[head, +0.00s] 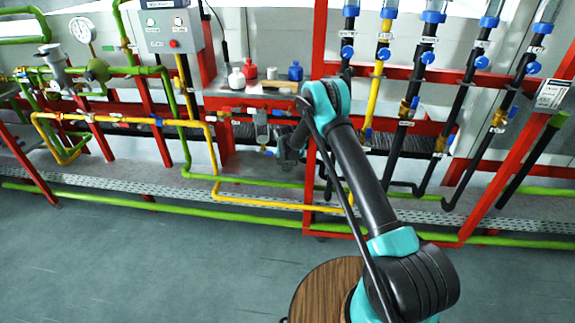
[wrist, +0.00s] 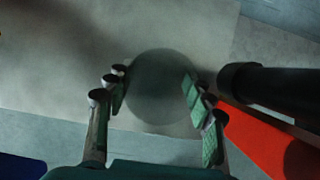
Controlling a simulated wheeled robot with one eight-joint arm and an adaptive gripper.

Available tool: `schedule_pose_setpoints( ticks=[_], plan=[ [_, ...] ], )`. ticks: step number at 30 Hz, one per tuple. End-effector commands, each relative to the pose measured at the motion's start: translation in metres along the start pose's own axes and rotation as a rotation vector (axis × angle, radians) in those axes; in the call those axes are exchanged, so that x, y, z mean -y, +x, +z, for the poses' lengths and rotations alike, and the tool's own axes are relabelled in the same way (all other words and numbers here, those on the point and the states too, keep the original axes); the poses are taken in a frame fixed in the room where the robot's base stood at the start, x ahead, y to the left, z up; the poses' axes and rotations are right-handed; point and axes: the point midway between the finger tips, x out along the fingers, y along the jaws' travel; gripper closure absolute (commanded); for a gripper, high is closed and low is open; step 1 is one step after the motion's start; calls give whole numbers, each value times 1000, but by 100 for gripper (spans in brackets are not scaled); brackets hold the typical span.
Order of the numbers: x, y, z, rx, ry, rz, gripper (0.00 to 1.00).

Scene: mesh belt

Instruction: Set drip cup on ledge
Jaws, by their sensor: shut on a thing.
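My gripper (wrist: 158,97) is shut on a round, smoky, see-through cup (wrist: 161,85), which I take to be the drip cup. The cup sits between the fingers, and I look at it nearly end-on. In the head view my gripper (head: 286,152) is a dark shape left of the red post, low in front of the pipe frame. I cannot make out the cup there. A grey shelf (head: 222,93) with bottles on it lies above and behind the gripper. In the wrist view a pale flat surface (wrist: 50,75) lies behind the cup; I cannot tell which surface it is.
A black pipe (wrist: 270,88) and a red bar (wrist: 262,140) are close right of the fingers. Red and blue bottles (head: 250,70) (head: 295,72) stand on the shelf. A grey filter unit (head: 262,128) hangs near the gripper. The floor (head: 120,260) in front is clear.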

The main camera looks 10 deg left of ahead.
Motion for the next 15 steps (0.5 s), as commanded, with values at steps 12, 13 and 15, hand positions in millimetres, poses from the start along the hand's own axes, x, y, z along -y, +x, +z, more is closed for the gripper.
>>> schedule_pose_setpoints(
  ticks=[12,13,15],
  plan=[
    [0,6,-2,0,0,0,45],
    [0,6,-2,0,0,0,41],
    [0,6,-2,0,0,0,32]
  ],
)
